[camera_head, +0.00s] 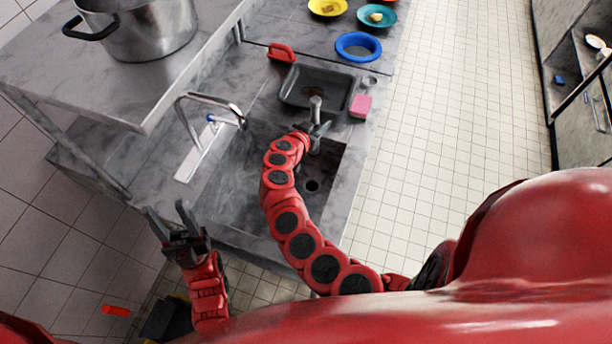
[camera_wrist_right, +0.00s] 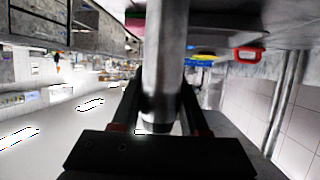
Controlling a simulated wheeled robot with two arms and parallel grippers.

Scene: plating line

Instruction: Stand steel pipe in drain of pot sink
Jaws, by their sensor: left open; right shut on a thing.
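The steel pipe (camera_head: 316,106) is held in my right gripper (camera_head: 314,130) above the far part of the pot sink. In the right wrist view the pipe (camera_wrist_right: 165,60) stands between the two fingers (camera_wrist_right: 165,105). The pot sink (camera_head: 240,185) is a grey marble basin, and its dark round drain (camera_head: 312,186) shows on the basin floor, nearer to me than the pipe. My right arm covers part of the basin. My left gripper (camera_head: 172,222) is open and empty, left of the sink's near corner.
A faucet (camera_head: 215,108) arches over the sink's left side. Beyond the sink are a dark tray (camera_head: 318,88), a pink sponge (camera_head: 361,105), a red-handled item (camera_head: 281,53) and a blue bowl (camera_head: 358,47). A large steel pot (camera_head: 150,30) stands on the upper shelf at left.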

